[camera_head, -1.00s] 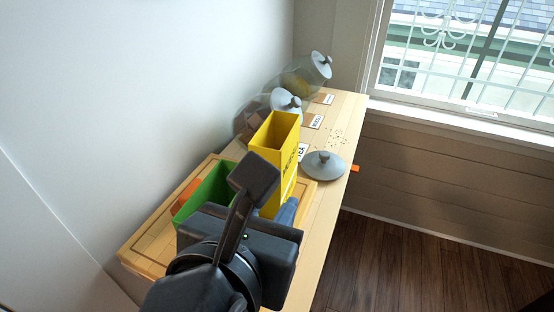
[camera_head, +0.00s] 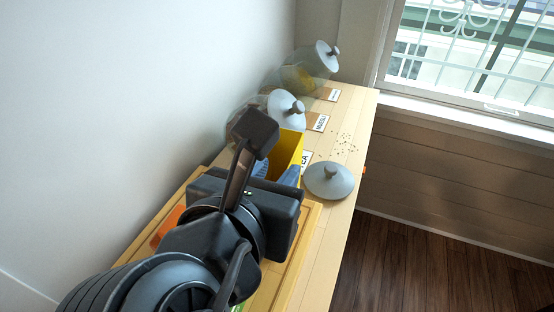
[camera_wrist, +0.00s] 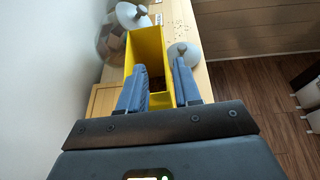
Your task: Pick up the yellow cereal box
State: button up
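The yellow cereal box (camera_head: 289,150) stands upright and open-topped on the wooden shelf top. In the head view my arm hides most of it. In the wrist view the yellow box (camera_wrist: 150,42) is straight ahead, its open top towards me. My gripper (camera_wrist: 158,68) is open, with its two blue fingers apart at the box's near side. The left finger overlaps the box opening and the right finger is beside the right wall. I cannot tell whether either finger touches it. In the head view my gripper (camera_head: 275,172) is partly hidden by its own body.
A grey lid (camera_head: 328,182) lies close right of the box. Glass jars with grey lids, one lid (camera_head: 286,110) near and one jar (camera_head: 308,72) farther, stand behind against the wall. A wooden tray (camera_head: 305,235) lies under my arm. The window is at the far right.

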aim_at(291, 161)
jog(key=shift+d+p+x, duration=0.1)
jog(key=shift+p+x, duration=0.05)
jog(key=shift+x, duration=1.25)
jog(key=shift+d+p+x, duration=0.15)
jog(key=shift+x, duration=1.25)
jog(key=shift+s, duration=0.1)
jog(key=shift+c, duration=0.4)
grip_shut()
